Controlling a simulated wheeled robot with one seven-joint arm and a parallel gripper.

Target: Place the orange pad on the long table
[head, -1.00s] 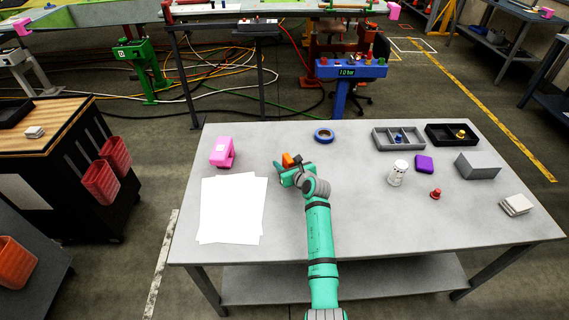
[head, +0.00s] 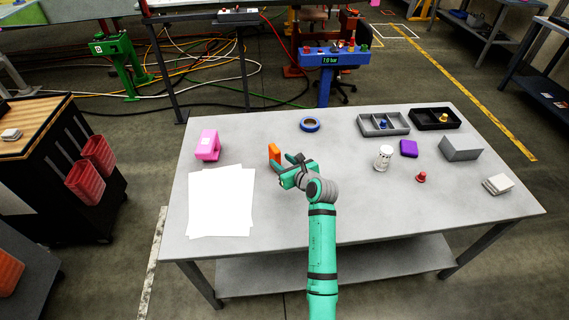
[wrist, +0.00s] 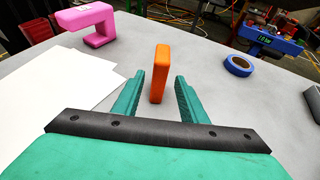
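The orange pad (head: 274,152) stands upright on its narrow edge on the grey table (head: 350,215), left of the middle. In the wrist view the orange pad (wrist: 160,73) is ahead of my gripper (wrist: 156,86), its near lower end between the fingertips. Clear gaps show on both sides, so the fingers do not appear to grip it. In the head view my gripper (head: 285,165) is open, low over the table, just right of and nearer than the pad.
White sheets (head: 221,202) and a pink C-shaped block (head: 207,145) lie left. Blue tape (head: 310,125) is behind. A grey divided tray (head: 384,123), black tray (head: 435,119), white shaker (head: 383,158), purple block (head: 408,148) and red peg (head: 421,177) are right. The table's front middle is clear.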

